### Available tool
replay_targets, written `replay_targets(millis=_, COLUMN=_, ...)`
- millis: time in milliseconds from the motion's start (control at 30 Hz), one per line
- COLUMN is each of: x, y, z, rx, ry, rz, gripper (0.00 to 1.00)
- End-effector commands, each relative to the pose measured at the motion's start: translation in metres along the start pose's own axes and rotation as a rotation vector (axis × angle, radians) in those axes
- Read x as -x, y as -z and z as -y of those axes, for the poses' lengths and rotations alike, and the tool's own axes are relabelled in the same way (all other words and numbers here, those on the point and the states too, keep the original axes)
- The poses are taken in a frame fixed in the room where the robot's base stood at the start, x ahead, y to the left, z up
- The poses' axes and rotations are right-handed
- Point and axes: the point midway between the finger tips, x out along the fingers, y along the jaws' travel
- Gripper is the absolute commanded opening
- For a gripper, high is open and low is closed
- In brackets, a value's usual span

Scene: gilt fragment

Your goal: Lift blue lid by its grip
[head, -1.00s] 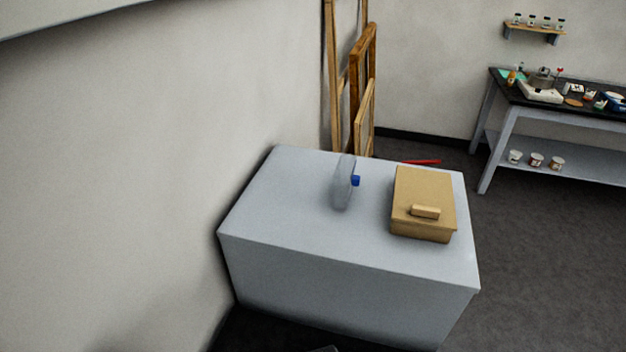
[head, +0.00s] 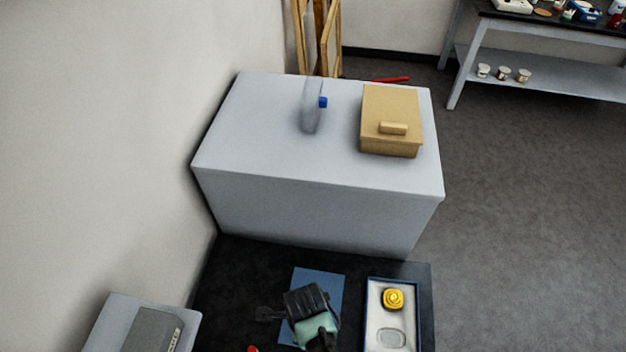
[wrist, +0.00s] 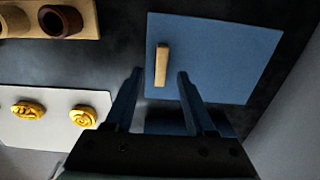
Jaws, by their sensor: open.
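The blue lid (wrist: 225,60) is a flat blue panel with a short pale wooden bar, its grip (wrist: 162,64), standing on its left part in the wrist view. In the head view the lid (head: 334,284) lies on the dark bench, partly hidden by my arm. My gripper (wrist: 159,73) is open, with a fingertip on either side of the grip's near end in the picture. I cannot tell the height left between the fingertips and the lid. Nothing is held. My gripper's fingers are hidden in the head view.
A tray (head: 371,330) with a gold rosette (head: 393,299) lies right of the lid. The wrist view shows a white board (wrist: 50,103) with gold ornaments and a wooden holder (wrist: 92,18). A grey cabinet (head: 270,130) with a tan box (head: 390,105) stands behind.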

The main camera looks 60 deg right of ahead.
Motion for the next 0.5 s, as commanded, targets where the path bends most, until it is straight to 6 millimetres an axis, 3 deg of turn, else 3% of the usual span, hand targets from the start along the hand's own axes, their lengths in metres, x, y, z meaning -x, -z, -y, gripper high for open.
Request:
replay_targets(millis=200, x=-0.024, y=-0.001, z=0.001, rx=0.000, ry=0.000, rz=0.000, gripper=0.55)
replay_targets(millis=500, x=-0.031, y=-0.001, z=0.002, rx=0.000, ry=0.002, rz=0.001, gripper=0.55)
